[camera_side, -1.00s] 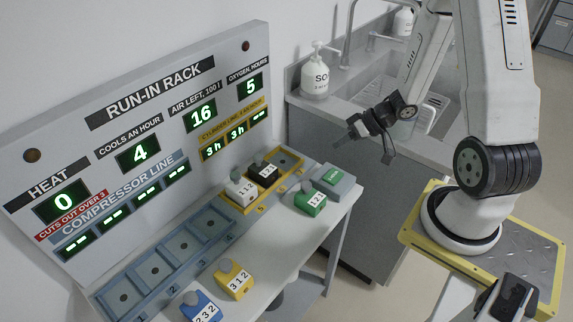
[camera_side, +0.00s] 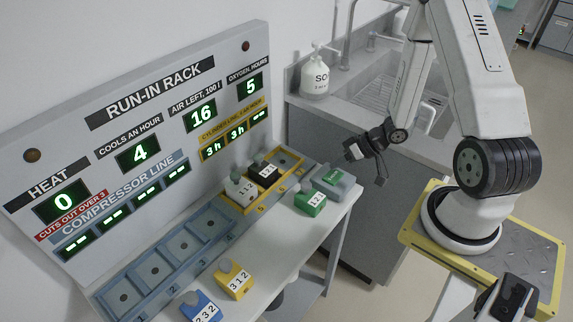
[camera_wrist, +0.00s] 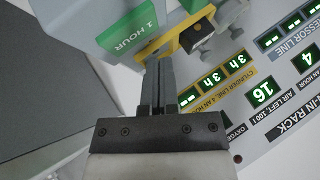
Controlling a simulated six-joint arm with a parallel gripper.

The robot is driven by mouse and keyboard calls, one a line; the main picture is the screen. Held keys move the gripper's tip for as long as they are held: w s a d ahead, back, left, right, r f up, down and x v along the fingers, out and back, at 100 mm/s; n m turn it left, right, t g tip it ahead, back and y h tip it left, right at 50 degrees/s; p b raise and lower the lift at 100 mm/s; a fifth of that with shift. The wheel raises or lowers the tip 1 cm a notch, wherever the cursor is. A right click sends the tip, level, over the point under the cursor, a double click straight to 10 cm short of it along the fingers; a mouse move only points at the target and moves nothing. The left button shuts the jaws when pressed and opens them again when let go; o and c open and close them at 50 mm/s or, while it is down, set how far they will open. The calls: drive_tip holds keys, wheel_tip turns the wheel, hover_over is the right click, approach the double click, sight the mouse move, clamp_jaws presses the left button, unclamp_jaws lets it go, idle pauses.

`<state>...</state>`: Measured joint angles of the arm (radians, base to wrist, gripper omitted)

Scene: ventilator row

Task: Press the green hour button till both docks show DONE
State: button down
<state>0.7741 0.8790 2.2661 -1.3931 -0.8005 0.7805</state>
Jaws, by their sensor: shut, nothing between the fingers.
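The green hour button (camera_side: 333,177) sits on a grey box at the right end of the bench. In the wrist view the button (camera_wrist: 135,32) reads "1 HOUR", at the upper left. My gripper (camera_side: 351,153) hangs above and to the right of the box, apart from it. In the wrist view my gripper (camera_wrist: 156,64) is shut and empty. A white unit 112 (camera_side: 240,191) and a black unit (camera_side: 264,171) sit in yellow docks. The cylinder line display (camera_side: 236,130) shows 3 h, 3 h and dashes; no DONE shows.
A green unit 121 (camera_side: 311,202) stands in front of the button box. Yellow unit 312 (camera_side: 235,281) and blue unit 232 (camera_side: 201,307) stand at the bench front. The blue docks (camera_side: 182,248) are empty. A soap bottle (camera_side: 315,80) stands by the sink behind.

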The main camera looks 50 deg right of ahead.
sight(336, 176)
drive_tip(key=shift+f, duration=0.6)
drive_tip(key=shift+f, duration=0.15)
idle(1.7)
drive_tip(key=shift+f, duration=0.25)
drive_tip(key=shift+f, duration=0.4)
idle(0.9)
idle(0.4)
drive_tip(key=shift+r, duration=0.8)
drive_tip(key=shift+r, duration=0.15)
drive_tip(key=shift+r, duration=2.35)
